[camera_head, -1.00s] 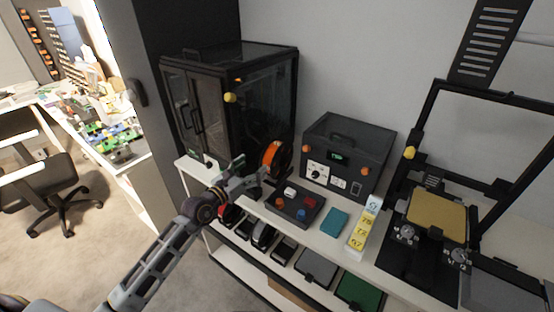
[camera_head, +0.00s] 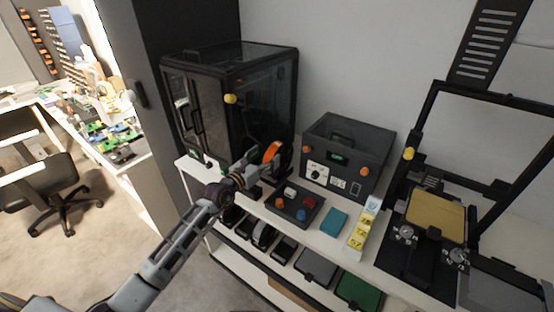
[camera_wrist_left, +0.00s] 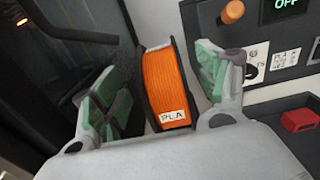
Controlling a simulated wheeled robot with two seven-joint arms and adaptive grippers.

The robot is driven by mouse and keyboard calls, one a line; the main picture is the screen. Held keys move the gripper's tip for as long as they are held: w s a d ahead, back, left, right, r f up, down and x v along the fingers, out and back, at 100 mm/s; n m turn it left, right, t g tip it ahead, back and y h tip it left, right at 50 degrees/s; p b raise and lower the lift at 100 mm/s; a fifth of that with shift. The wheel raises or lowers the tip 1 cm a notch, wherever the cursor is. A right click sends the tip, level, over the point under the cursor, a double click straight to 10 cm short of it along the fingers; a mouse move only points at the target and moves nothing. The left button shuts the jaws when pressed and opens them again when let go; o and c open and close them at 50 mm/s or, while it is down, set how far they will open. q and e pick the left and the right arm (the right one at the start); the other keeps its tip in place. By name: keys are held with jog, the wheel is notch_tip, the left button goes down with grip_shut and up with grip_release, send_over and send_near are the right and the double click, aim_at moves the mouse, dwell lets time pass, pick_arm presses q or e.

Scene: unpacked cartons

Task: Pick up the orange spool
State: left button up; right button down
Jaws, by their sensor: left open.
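The orange spool (camera_head: 273,152) stands upright on the white shelf top, between the dark enclosure and the control box. In the left wrist view the spool (camera_wrist_left: 166,82) shows orange filament between black flanges, with a "PLA" label at its lower front. My left gripper (camera_head: 250,165) is at the spool's near side, hiding its lower part in the head view. In the left wrist view its two green-padded fingers (camera_wrist_left: 160,85) are open, one on each side of the spool. I cannot tell whether either finger touches it. My right gripper is not in view.
The dark enclosure (camera_head: 228,100) stands close on the left. The control box (camera_head: 347,155) stands close on the right. A dark tray (camera_head: 294,212) with coloured pieces, a teal block (camera_head: 334,222) and a yellow-labelled strip (camera_head: 362,230) lie along the shelf. A printer (camera_head: 437,215) stands farther right.

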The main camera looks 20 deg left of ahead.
aim_at(272, 150)
pick_arm(q)
jog(key=shift+w+d, duration=0.1)
jog(key=shift+w, duration=0.15)
jog(key=shift+w, duration=0.1)
jog(key=shift+p+x, duration=0.4)
jog(key=shift+x, duration=2.15)
grip_shut()
jog(key=shift+r, duration=0.1)
